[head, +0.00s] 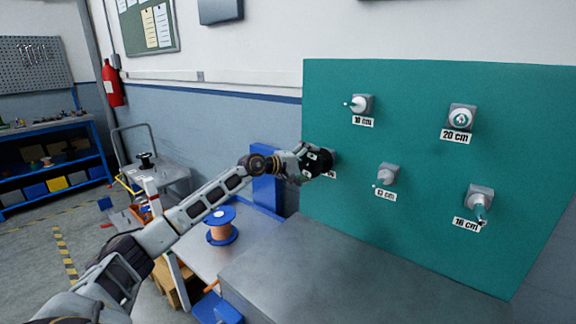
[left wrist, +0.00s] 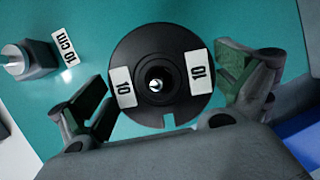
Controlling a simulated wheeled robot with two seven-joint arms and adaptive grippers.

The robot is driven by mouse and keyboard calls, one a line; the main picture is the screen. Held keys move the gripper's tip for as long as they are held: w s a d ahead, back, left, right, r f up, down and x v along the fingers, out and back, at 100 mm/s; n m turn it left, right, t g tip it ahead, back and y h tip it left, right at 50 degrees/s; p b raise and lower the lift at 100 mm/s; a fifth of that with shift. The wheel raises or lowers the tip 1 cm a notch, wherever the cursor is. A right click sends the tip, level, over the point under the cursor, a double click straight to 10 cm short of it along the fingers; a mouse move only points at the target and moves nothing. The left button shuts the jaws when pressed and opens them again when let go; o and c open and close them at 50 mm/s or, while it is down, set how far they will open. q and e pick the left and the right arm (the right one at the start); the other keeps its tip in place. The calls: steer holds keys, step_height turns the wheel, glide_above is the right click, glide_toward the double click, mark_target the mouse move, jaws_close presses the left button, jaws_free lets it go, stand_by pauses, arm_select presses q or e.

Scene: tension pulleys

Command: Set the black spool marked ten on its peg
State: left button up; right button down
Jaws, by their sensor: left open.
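The black spool (left wrist: 145,50) with white labels marked 10 fills the middle of the left wrist view. A bright peg end (left wrist: 156,85) shows inside its centre hole. In the head view the spool (head: 320,161) is against the lower left of the green board, partly hidden by my gripper, with the label there mostly covered. My left gripper (head: 307,162) is open, its fingers on either side of the spool with gaps visible. The 10 cm peg (head: 358,104) is bare, above and right of the spool; it also shows in the left wrist view (left wrist: 18,58). My right gripper is not seen.
Other bare pegs on the green board (head: 410,90) are the 20 cm (head: 461,118), 13 cm (head: 388,174) and 16 cm (head: 480,198) ones. An orange-wound blue spool (head: 221,227) stands on the table below my arm. The grey surface (head: 330,275) before the board is clear.

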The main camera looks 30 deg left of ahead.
arm_select(q)
steer(key=v, duration=1)
stand_by(0.9)
steer(key=shift+s+a+r, duration=0.15)
steer(key=shift+s, duration=0.2)
stand_by(1.2)
